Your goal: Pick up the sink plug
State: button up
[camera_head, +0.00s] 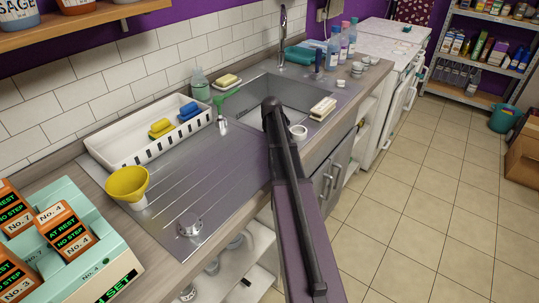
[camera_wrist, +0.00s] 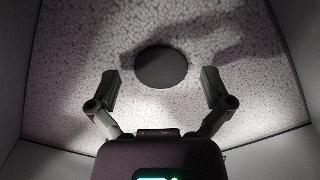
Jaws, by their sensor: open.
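In the wrist view, a dark round disc (camera_wrist: 161,67) lies on a pale, mottled floor between upright walls, which looks like the inside of the sink. I cannot tell whether the disc is the sink plug or the open drain. My gripper (camera_wrist: 159,80) is open and empty, with one finger on each side of the disc and a wide gap between them. In the head view, my arm reaches over the front edge of the sink (camera_head: 300,92), and my fingers and the sink floor below them are hidden.
A white roll (camera_head: 298,132) and a soap dish (camera_head: 323,108) stand at the sink's front edge. A tap (camera_head: 283,25) rises behind.

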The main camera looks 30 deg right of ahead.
jog(key=shift+f, duration=0.25)
dwell(0.6)
jog(key=c, duration=1.1)
